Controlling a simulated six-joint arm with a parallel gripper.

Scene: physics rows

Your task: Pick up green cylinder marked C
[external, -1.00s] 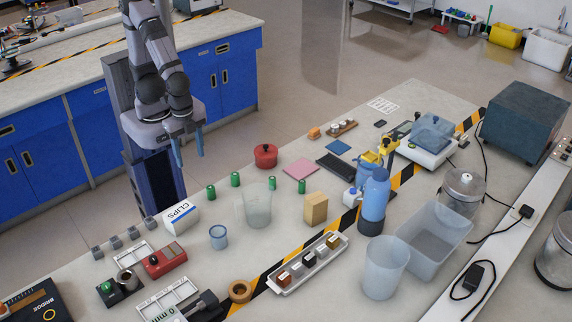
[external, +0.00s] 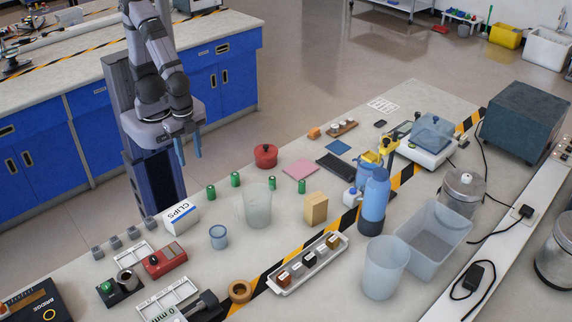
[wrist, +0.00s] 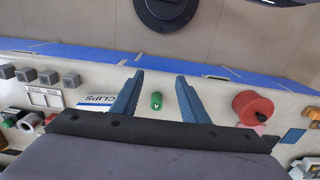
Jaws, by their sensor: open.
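Several small green cylinders stand on the light bench in the external view: a left one (external: 211,192), a second (external: 235,179), a third beside the clear beaker (external: 272,183), and a right one (external: 301,186). Their letters are too small to read there. My gripper (external: 191,161) is open and empty, above and left of them near the bench's edge. In the wrist view, one green cylinder (wrist: 156,101) shows between the spread blue fingers of my gripper (wrist: 160,77), below them and apart. Its white mark looks like an A. I cannot tell which cylinder bears C.
A clear beaker (external: 257,207), a white CLIPS box (external: 181,215), a red round pot (external: 265,156) and a wooden block (external: 316,208) stand near the cylinders. A blue bottle (external: 375,195) and clear tubs are farther right.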

